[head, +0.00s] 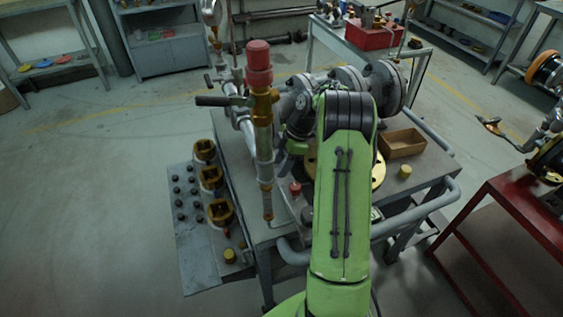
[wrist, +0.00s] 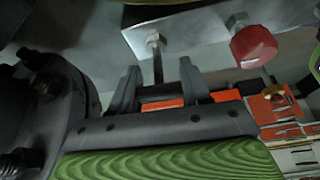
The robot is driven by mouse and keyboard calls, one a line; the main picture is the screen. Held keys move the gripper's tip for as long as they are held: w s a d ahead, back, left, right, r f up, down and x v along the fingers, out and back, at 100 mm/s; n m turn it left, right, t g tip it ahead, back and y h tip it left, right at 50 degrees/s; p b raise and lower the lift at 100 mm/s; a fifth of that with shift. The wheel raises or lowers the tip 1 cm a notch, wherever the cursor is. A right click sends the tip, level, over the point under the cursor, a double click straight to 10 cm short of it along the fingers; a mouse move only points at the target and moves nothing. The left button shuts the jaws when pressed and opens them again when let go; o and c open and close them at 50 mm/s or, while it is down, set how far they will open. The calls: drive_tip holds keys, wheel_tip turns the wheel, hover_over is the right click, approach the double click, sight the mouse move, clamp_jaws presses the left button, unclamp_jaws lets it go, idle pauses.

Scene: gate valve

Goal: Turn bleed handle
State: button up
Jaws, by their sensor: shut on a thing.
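In the wrist view, my gripper (wrist: 160,78) shows as two dark fingers on a dark palm, set some way apart. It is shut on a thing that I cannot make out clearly. A dark rod with a metal nut (wrist: 155,42) shows between the fingers, under a pale plate (wrist: 195,32); contact is unclear. A red round knob (wrist: 253,46) is to the right of the fingers. In the head view, my green arm hides the gripper. A dark lever (head: 213,101) sticks out left from the upright brass valve with a red cap (head: 258,62). I cannot tell which part is the bleed handle.
In the head view, grey flanged pipework (head: 383,88) stands on the table behind my arm. A wooden tray (head: 402,143) is to its right. A small red knob (head: 295,189) is just left of my arm. A red table (head: 500,195) stands far right. Dark flange bolts crowd the wrist view's left.

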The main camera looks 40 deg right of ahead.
drive_tip(key=shift+w+r, duration=0.15)
drive_tip(key=shift+r, duration=0.05)
drive_tip(key=o, duration=1)
drive_tip(key=shift+a, duration=0.1)
drive_tip(key=shift+o, duration=0.3)
drive_tip(key=shift+f, duration=0.1)
drive_tip(key=p+v, duration=0.6)
drive_tip(key=v, duration=0.9)
drive_tip(key=shift+s+r+p, duration=0.2)
drive_tip(key=shift+r+p, duration=0.15)
drive_tip(key=shift+p, duration=0.05)
